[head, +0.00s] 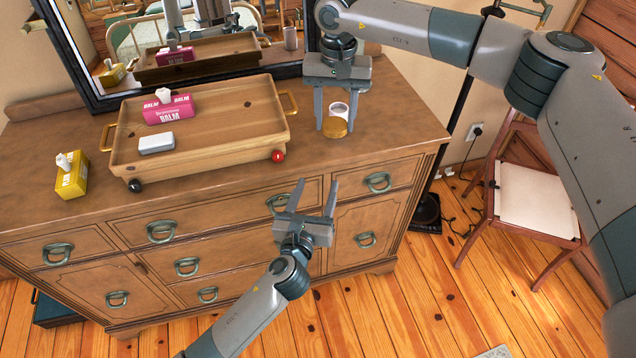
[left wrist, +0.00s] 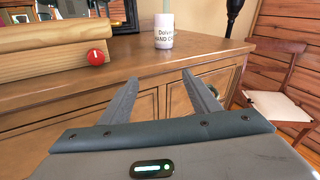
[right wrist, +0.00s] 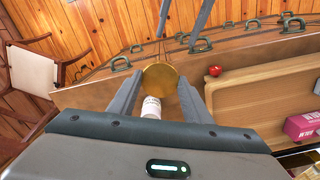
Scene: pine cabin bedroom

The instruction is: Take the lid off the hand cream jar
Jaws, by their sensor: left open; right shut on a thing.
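The hand cream jar (head: 339,108) is white and appears to stand upright and open on the dresser top. The left wrist view shows its labelled side (left wrist: 164,36). The gold lid (head: 335,124) is between the fingertips of my right gripper (head: 335,129), which points down and is shut on it. In the right wrist view the lid (right wrist: 160,78) looks larger and nearer than the jar (right wrist: 151,107), apart from it; it hides part of the jar in the head view. My left gripper (head: 313,190) is open and empty in front of the drawers, short of the jar.
A wooden tray (head: 220,120) with a pink balm box (head: 168,112) and a white bar (head: 156,143) is left of the jar. A yellow box (head: 72,180) stands at the far left. A mirror (head: 90,95) is behind. The dresser top (head: 390,125) is bare on the right.

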